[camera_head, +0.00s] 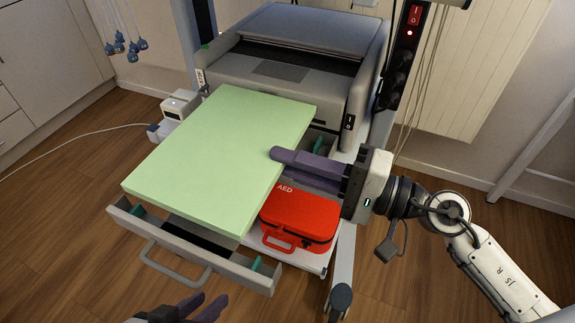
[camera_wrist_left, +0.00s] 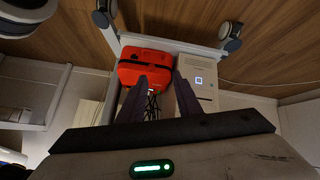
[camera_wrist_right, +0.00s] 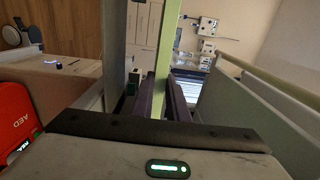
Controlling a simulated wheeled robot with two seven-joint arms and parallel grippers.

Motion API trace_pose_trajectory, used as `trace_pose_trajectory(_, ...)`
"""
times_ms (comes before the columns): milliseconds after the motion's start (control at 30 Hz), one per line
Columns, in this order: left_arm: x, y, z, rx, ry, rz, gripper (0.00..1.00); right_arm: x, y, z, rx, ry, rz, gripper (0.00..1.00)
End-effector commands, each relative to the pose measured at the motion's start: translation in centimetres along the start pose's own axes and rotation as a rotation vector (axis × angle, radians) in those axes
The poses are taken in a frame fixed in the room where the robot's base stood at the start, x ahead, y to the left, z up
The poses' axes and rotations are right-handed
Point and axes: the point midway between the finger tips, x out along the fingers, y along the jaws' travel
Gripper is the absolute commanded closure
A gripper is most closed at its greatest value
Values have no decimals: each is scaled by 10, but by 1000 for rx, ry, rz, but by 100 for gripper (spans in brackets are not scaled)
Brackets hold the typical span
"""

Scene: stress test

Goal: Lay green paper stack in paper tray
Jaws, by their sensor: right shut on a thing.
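The green paper stack (camera_head: 220,150) is a thick, flat, pale green slab in the head view, over the pulled-out paper tray (camera_head: 238,271). The tray has a grey front with a handle and teal guides; the stack hides most of its inside. My right gripper (camera_head: 293,160) is shut on the stack's right edge. In the right wrist view the stack (camera_wrist_right: 163,60) shows edge-on between the fingers. I cannot tell whether the stack touches the tray. My left gripper (camera_head: 203,306) is at the bottom of the head view, empty, its fingers apart in the left wrist view (camera_wrist_left: 160,80).
A red AED case (camera_head: 300,218) sits right of the tray, below my right gripper. The printer (camera_head: 290,75) stands behind the tray. A small white device (camera_head: 180,104) is at the stack's far left. A post with a power strip (camera_head: 403,45) rises at right. Floor at left is clear.

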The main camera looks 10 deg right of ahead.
Motion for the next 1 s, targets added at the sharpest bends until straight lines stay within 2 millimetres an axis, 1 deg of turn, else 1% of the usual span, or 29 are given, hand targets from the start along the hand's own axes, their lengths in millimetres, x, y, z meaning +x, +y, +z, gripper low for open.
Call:
trace_pose_trajectory(33, 1, 0, 0, 0, 2, 3, 69, 0, -2, 0, -2, 2, -9, 100)
trace_pose_trajectory(167, 0, 3, -3, -3, 16, 10, 69, 0, 4, -1, 0, 2, -9, 100)
trace_pose_trajectory(700, -2, 16, -18, -30, 105, 67, 69, 0, 41, -1, -2, 2, -9, 100)
trace_pose_trajectory(1000, -7, 23, -29, -44, 155, 98, 69, 0, 46, 0, -2, 2, -10, 100)
